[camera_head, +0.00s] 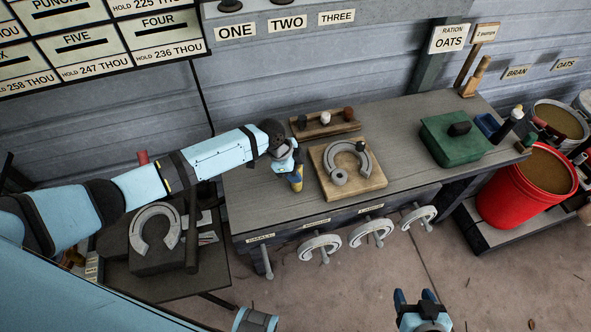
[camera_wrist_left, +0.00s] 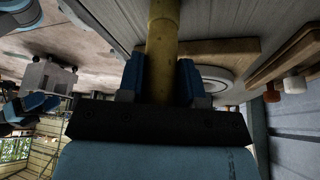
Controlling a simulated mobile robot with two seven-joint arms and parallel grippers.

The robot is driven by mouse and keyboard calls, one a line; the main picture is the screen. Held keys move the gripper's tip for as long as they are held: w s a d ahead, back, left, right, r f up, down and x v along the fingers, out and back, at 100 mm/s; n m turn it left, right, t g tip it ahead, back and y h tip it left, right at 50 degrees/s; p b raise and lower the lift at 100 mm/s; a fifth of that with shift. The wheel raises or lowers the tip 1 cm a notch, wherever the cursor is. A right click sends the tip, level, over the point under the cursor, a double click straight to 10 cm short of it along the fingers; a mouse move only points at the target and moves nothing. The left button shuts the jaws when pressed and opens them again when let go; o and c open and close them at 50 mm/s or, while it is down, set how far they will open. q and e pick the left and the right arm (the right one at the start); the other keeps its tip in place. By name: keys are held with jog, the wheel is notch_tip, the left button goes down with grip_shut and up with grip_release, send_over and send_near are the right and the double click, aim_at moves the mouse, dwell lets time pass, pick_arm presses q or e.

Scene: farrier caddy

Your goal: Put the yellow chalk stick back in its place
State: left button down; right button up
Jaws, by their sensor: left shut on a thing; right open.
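My left gripper (camera_head: 292,168) is over the left part of the workbench. Its blue fingers are shut on the yellow chalk stick (camera_head: 296,183), which shows below them in the head view. In the left wrist view the yellow stick (camera_wrist_left: 162,45) stands between the two fingers (camera_wrist_left: 160,82) and runs out of the top of the picture. A wooden rack (camera_head: 312,132) lies behind the gripper, with a dark, a white and a brown piece in it; it also shows in the left wrist view (camera_wrist_left: 278,68). My right gripper (camera_head: 421,303) is open and empty, low in front of the bench.
A wooden board (camera_head: 376,183) with a grey horseshoe (camera_head: 362,154) lies just right of my left gripper. A green box (camera_head: 452,140) stands further right on the bench. Handwheels (camera_head: 320,247) stick out from the bench front. A red bucket (camera_head: 515,200) stands at the right.

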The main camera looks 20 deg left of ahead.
pick_arm(q)
jog(key=shift+f, duration=0.25)
jog(key=c, duration=0.7)
grip_release()
jog(key=shift+r, duration=0.1)
jog(key=w+v, duration=0.1)
jog(key=v, duration=1.2)
jog(key=shift+s+r, duration=0.35)
jog(key=shift+s, duration=0.15)
jog(key=shift+a, duration=0.1)
